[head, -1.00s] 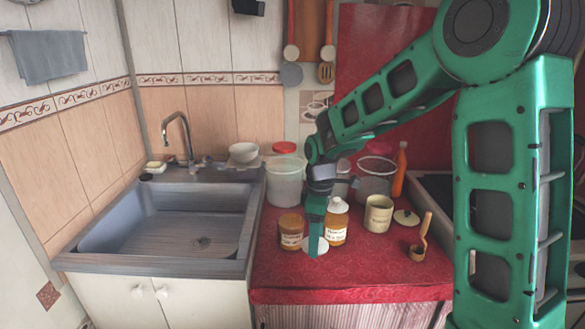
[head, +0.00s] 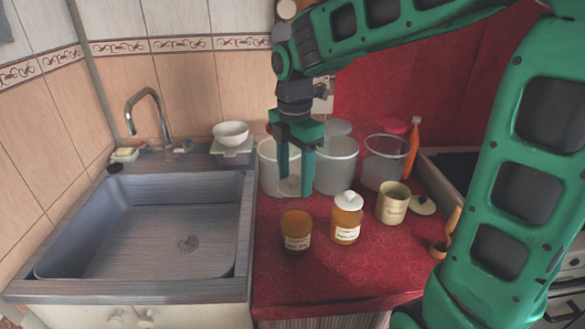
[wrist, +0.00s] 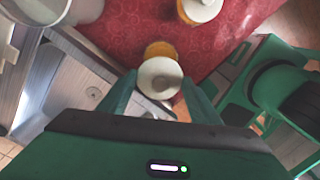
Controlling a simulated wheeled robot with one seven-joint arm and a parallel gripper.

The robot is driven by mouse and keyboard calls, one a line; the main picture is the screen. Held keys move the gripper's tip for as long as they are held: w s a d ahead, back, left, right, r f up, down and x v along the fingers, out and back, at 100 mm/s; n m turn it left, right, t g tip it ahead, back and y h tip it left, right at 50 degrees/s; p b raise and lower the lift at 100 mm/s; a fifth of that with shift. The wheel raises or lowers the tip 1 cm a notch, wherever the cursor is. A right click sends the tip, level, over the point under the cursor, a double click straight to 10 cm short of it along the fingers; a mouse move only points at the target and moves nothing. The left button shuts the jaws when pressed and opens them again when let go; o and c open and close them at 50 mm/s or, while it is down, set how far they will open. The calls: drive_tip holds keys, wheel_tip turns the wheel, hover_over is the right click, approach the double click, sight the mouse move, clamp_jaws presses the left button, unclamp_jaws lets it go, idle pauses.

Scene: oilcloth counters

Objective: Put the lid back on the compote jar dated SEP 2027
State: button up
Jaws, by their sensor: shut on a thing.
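My gripper (head: 294,190) points down and is shut on a white round lid (head: 290,186), held raised above the counter. The lid also shows between the fingertips in the wrist view (wrist: 160,78). An orange-brown jar (head: 297,232) with a pale label and no lid on it stands below and in front of the lid. In the wrist view the lid hides most of this jar (wrist: 158,49). A second amber jar (head: 346,225) stands to its right, wearing a white knobbed lid (head: 349,200). The label dates are too small to read.
Large clear tubs (head: 336,165) stand behind the jars. A cream canister (head: 392,204), its loose lid (head: 422,206) and a wooden scoop (head: 438,249) are at the right. The sink (head: 150,225) lies left. The red counter's front is clear.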

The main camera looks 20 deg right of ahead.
sight(297, 183)
drive_tip(key=shift+d+f, duration=0.15)
drive_tip(key=shift+f, duration=0.65)
drive_tip(key=shift+d+f, duration=0.15)
drive_tip(key=shift+f, duration=2.15)
drive_tip(key=shift+d, duration=0.1)
drive_tip(key=shift+f, duration=0.15)
drive_tip(key=o, duration=1.6)
drive_tip(key=shift+c, duration=0.2)
drive_tip(key=shift+r, duration=3.5)
